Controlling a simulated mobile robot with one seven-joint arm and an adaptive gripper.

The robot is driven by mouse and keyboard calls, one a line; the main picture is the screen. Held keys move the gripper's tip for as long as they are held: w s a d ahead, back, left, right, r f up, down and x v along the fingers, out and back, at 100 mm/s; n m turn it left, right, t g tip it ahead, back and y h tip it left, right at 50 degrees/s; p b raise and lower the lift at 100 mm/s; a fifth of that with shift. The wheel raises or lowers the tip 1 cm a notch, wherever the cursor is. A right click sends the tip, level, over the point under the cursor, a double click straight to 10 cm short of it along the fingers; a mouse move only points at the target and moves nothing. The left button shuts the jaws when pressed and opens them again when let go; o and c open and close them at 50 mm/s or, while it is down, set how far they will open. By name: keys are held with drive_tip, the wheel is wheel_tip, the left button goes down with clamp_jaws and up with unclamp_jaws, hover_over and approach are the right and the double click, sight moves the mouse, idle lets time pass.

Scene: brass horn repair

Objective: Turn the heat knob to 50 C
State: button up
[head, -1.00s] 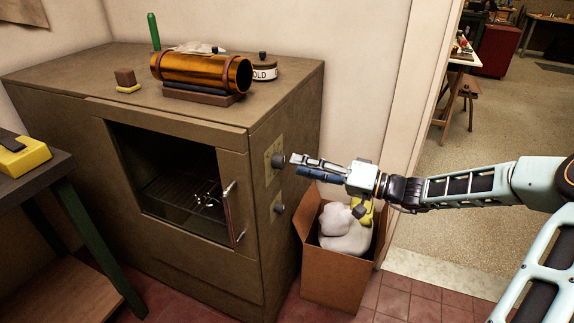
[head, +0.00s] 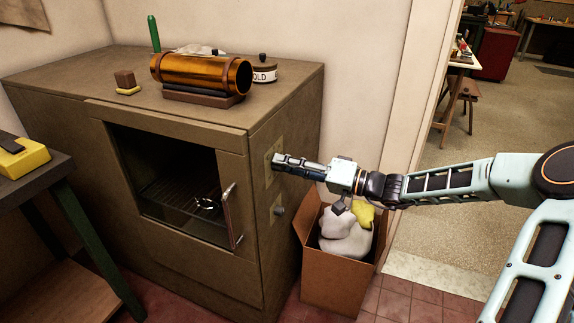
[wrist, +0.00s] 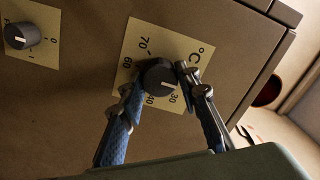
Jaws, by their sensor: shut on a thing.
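The heat knob (wrist: 158,78) is dark and round on a pale dial plate (wrist: 138,30) marked °C. Its white pointer line faces right in the wrist view, near the 30 mark. The 60 and 70 marks show at its upper left, and 40 below; I cannot see 50. My gripper (wrist: 154,84) is shut on the knob, with one finger on each side. In the head view my gripper (head: 276,161) is at the upper plate on the oven's (head: 284,110) right side and hides the knob.
A second knob (head: 279,209) with 0 and 1 marks sits below on the same side; it also shows in the wrist view (wrist: 21,36). A cardboard box (head: 333,275) with white stuffing stands under my arm. A copper-coloured cylinder (head: 197,70) lies on the oven top.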

drive_tip(key=shift+r+m+p, duration=0.1)
drive_tip(key=shift+m+p, duration=0.25)
drive_tip(key=shift+m, duration=0.05)
drive_tip(key=shift+c, duration=0.6)
drive_tip(key=m+p, duration=1.5)
drive_tip(key=m, duration=1)
drive_tip(key=shift+m+p, duration=0.3)
drive_tip(key=shift+m, duration=0.1)
drive_tip(key=shift+f, duration=0.2)
drive_tip(key=o, duration=1.1)
drive_tip(key=shift+o, duration=0.2)
drive_tip(key=shift+d, duration=0.1)
